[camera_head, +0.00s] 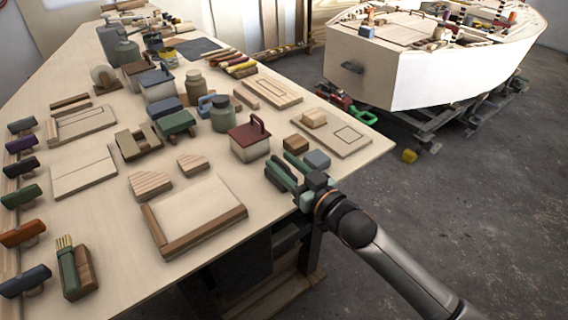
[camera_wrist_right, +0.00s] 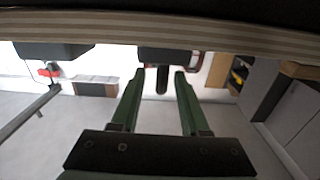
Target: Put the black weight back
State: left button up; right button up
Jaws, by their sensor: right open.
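A black handled piece (camera_head: 22,166), which looks like the black weight, sits in the row of coloured handled pieces at the bench's left edge. My right gripper (camera_head: 277,164) is open, with green fingers, at the bench's right edge beside the red-lidded box (camera_head: 250,141). It is far to the right of the black piece. In the right wrist view, the open fingers (camera_wrist_right: 160,73) point past a dark upright peg-like shape (camera_wrist_right: 162,82), which I cannot identify. The black weight is not clearly seen there. My left gripper is out of view.
A framed board (camera_head: 197,212) and wood pieces (camera_head: 150,184) fill the near bench. The hull (camera_head: 400,75) stands apart to the right, with open floor (camera_head: 450,200) between.

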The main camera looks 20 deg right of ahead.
jog(key=shift+s, duration=0.1)
jog(key=v, duration=1.2)
jog(key=s+a+f+g+h, duration=0.1)
jog(key=s+f+g, duration=0.3)
jog(key=f, duration=1)
jog(key=s+a+f+m+g+h, duration=0.1)
jog(key=s+f+g, duration=0.3)
jog(key=s+f, duration=0.6)
notch_tip(320, 180, down, 4)
jog(key=shift+a+f+m+h, duration=0.15)
jog(key=shift+a+m+h, duration=0.15)
jog(key=shift+a+h, duration=0.55)
jog(key=shift+d, duration=0.15)
notch_tip(320, 180, up, 5)
jog(key=p, duration=0.5)
jog(key=shift+d, duration=0.1)
